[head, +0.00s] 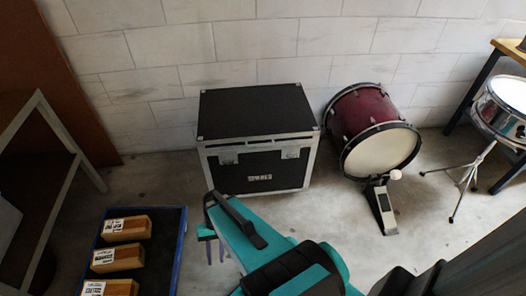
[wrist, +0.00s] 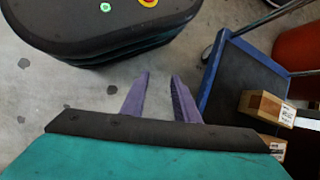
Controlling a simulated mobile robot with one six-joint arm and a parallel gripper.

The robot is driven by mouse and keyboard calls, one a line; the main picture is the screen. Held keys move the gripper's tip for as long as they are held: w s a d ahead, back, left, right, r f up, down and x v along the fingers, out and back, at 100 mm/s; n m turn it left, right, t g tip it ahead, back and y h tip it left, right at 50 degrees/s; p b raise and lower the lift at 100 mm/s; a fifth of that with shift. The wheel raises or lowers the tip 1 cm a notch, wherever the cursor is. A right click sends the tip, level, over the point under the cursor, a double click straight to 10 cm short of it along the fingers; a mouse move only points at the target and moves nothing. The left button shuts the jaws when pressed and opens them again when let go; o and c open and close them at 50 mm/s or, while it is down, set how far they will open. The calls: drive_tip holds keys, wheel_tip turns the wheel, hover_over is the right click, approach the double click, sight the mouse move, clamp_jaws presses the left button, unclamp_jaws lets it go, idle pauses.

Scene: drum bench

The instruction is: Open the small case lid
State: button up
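The case (head: 255,170) is black with silver edges and stands on the floor against the white wall in the head view. Its lid (head: 255,110) is shut, and two latches show on its front face. My gripper (head: 215,258) has purple fingers and hangs in front of the case, lower in the picture and apart from it. In the wrist view the two fingers of my gripper (wrist: 160,76) stand apart with bare floor between them, so it is open and empty. The case is not in the wrist view.
A blue-edged cart (head: 178,262) with wooden boxes (head: 122,228) is at the lower left; it also shows in the wrist view (wrist: 228,75). A red bass drum (head: 375,130) with a pedal (head: 382,207) stands right of the case. A snare drum (head: 505,105) is far right.

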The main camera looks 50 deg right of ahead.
drive_tip(key=w+d+r+m+t+y+b, duration=0.2)
drive_tip(key=w+d+m+t+y+b, duration=0.25)
drive_tip(key=w+d, duration=0.55)
drive_tip(key=m+t+h+b, duration=0.1)
drive_tip(key=m+t+b, duration=0.7)
drive_tip(key=t+b, duration=0.4)
approach(262, 147)
drive_tip(key=s+d+p, duration=0.1)
drive_tip(key=s+d, duration=0.1)
drive_tip(key=s, duration=0.1)
drive_tip(key=shift+d+r+t, duration=0.1)
drive_tip(key=shift+t, duration=0.25)
drive_tip(key=b+x, duration=0.2)
drive_tip(key=x, duration=1.1)
drive_tip(key=shift+w+a+b, duration=0.25)
drive_tip(key=shift+b, duration=0.1)
clamp_jaws()
